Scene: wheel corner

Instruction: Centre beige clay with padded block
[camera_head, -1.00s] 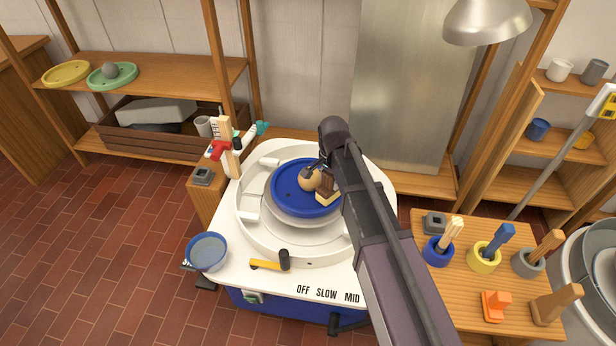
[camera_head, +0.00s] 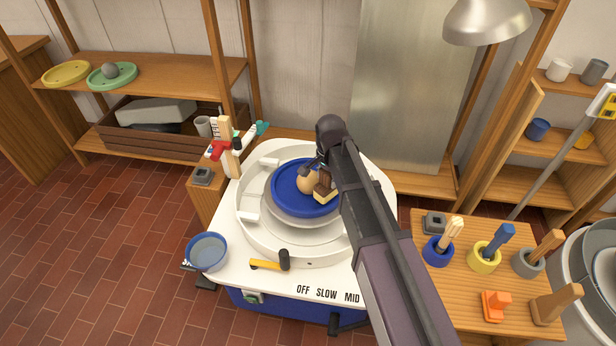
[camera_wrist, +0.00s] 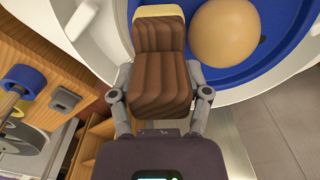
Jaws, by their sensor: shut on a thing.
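The beige clay (camera_head: 309,181) is a round lump on the blue wheel disc (camera_head: 284,187). In the wrist view the clay (camera_wrist: 226,33) lies right of the padded block (camera_wrist: 159,62), with a narrow strip of blue between them there. The block is dark brown wood with a pale pad at its far end; it also shows in the head view (camera_head: 325,186). My gripper (camera_wrist: 160,98) is shut on the brown part of the block, one finger on each side. In the head view my arm hides much of the disc's right side.
Tools stand in the holder at left (camera_head: 226,150). A side table (camera_head: 455,300) at right holds several tools in rings.

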